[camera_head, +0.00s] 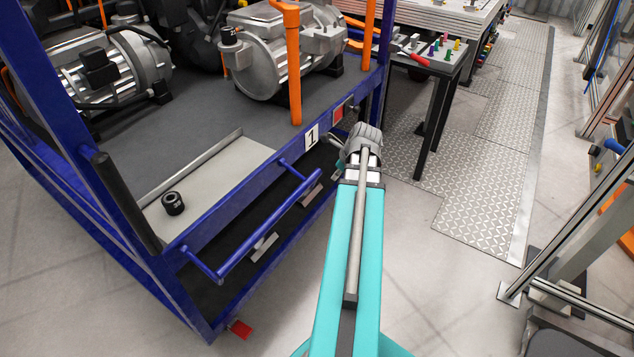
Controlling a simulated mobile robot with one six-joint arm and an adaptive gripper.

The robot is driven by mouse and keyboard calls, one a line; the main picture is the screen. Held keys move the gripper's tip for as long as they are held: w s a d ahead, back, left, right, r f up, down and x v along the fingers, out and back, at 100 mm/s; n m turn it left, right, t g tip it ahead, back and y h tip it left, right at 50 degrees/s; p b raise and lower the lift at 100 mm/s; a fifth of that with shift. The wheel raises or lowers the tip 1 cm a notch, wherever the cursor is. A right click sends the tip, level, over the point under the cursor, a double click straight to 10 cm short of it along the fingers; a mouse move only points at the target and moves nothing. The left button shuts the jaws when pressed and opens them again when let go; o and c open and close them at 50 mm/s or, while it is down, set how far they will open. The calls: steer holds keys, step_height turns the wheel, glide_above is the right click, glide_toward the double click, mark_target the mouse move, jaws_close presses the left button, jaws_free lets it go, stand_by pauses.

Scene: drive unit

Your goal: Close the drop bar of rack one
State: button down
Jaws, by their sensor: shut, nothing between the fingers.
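Rack one is a blue frame with a white number 1 plate (311,137) on its front edge. A blue bar (265,228), which looks like the drop bar, stands out from the rack's front below the shelf edge. It hangs low on two short arms, leaving the shelf front open above it. My gripper (362,136) is at the end of my teal arm, right of the number plate and near the rack's right front corner. It is shut and empty, apart from the blue bar. Its fingertips are mostly hidden from this view.
Grey motor units (283,48) and orange posts (294,70) stand on the rack shelf. A black ring part (172,203) lies on a light plate. A small table (435,58) with coloured pegs stands behind. Floor at right is clear up to metal frames (575,240).

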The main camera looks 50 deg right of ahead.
steer(key=shift+s+d, duration=0.1)
steer(key=shift+d, duration=0.05)
stand_by(0.4)
steer(key=shift+f, duration=0.1)
steer(key=d+b+x, duration=0.1)
steer(key=b+x, duration=0.8)
steer(key=x, duration=0.1)
steer(key=shift+w+a+r+p, duration=0.2)
steer(key=shift+w+r+p, duration=0.1)
steer(key=shift+r+p, duration=0.3)
steer(key=shift+w+a+r+p, duration=0.15)
steer(key=shift+w+r+p, duration=0.15)
steer(key=shift+r+p, duration=0.3)
steer(key=shift+w+a+r+p, duration=0.2)
steer(key=shift+w+r+p, duration=0.1)
steer(key=shift+r+p, duration=0.3)
